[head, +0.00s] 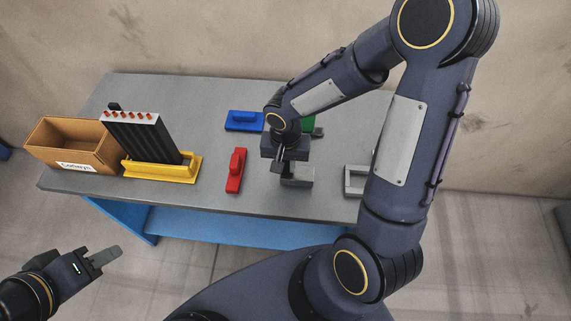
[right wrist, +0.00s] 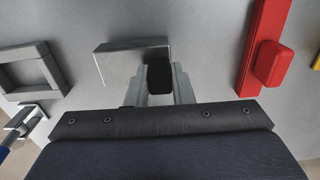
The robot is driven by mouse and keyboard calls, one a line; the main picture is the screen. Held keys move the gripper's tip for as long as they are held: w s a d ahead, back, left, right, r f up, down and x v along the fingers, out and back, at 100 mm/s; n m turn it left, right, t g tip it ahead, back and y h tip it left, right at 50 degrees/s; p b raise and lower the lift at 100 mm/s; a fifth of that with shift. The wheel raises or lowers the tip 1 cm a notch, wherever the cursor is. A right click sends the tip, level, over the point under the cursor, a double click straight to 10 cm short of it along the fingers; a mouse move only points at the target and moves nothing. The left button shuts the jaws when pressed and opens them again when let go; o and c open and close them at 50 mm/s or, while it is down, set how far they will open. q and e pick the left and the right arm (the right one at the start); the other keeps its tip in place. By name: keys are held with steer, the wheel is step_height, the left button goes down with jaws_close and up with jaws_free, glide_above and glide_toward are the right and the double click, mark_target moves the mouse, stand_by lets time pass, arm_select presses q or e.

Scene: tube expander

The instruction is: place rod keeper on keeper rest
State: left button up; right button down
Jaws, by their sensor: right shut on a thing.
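The grey, angled bracket with a black grip, which I take as the rod keeper (head: 298,175), is at the table's front, right of centre. It also shows in the right wrist view (right wrist: 120,58). My right gripper (right wrist: 160,88) is shut on its black grip (right wrist: 159,74); it also shows in the head view (head: 281,166). I cannot tell whether the bracket touches the table. A grey open frame, likely the keeper rest (head: 349,180), is to its right, partly behind my right arm. My left gripper (head: 104,257) is empty, off the table's front left.
A red block (head: 236,171) lies left of the bracket on the table (head: 210,190). Blue (head: 244,121) and green (head: 308,123) blocks lie behind. A yellow base (head: 190,172) with a black rack and a cardboard box (head: 110,147) stand left. A grey-and-blue item (right wrist: 22,122) shows in the wrist view.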

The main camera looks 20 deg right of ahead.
steer(key=shift+f, duration=0.4)
steer(key=shift+f+b, duration=0.25)
steer(key=shift+b, duration=0.1)
steer(key=c, duration=1.3)
jaws_free()
steer(key=shift+r, duration=0.1)
steer(key=shift+o, duration=0.2)
